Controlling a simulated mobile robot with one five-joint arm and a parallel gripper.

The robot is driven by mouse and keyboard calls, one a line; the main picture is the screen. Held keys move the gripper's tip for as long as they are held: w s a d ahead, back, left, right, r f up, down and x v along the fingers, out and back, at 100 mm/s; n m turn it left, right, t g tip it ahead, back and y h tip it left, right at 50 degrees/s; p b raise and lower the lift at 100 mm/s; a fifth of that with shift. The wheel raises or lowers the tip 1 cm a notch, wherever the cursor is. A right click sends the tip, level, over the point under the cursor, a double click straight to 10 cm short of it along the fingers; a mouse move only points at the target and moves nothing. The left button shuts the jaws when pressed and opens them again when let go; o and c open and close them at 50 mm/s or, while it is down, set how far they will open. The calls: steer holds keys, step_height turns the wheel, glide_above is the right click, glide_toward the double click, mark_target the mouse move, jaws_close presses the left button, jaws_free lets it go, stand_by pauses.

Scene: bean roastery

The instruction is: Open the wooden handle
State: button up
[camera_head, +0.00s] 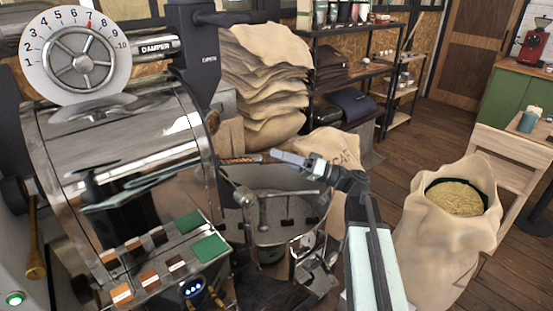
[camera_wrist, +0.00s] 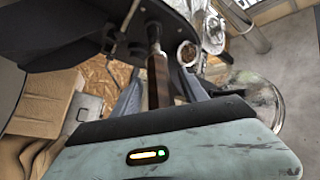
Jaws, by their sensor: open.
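A brown wooden handle (camera_wrist: 158,82) on a metal rod runs between the two fingers of my gripper (camera_wrist: 162,88) in the wrist view. The fingers stand apart on either side of it, with a gap showing at each side. In the head view my gripper (camera_head: 288,158) is at the front of the metal roaster drum (camera_head: 120,150). The handle (camera_head: 240,159) shows there as a short brown bar just left of the fingertips. Whether a finger touches it I cannot tell. Another light wooden handle (camera_head: 36,252) hangs at the far left, away from my gripper.
The round cooling tray (camera_head: 285,232) lies below my gripper. Stacked sacks (camera_head: 262,80) are behind it. Floor shows behind the open sack.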

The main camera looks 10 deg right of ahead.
steer(key=b+v, duration=0.2)
steer(key=v, duration=0.6)
steer(key=shift+a, duration=0.1)
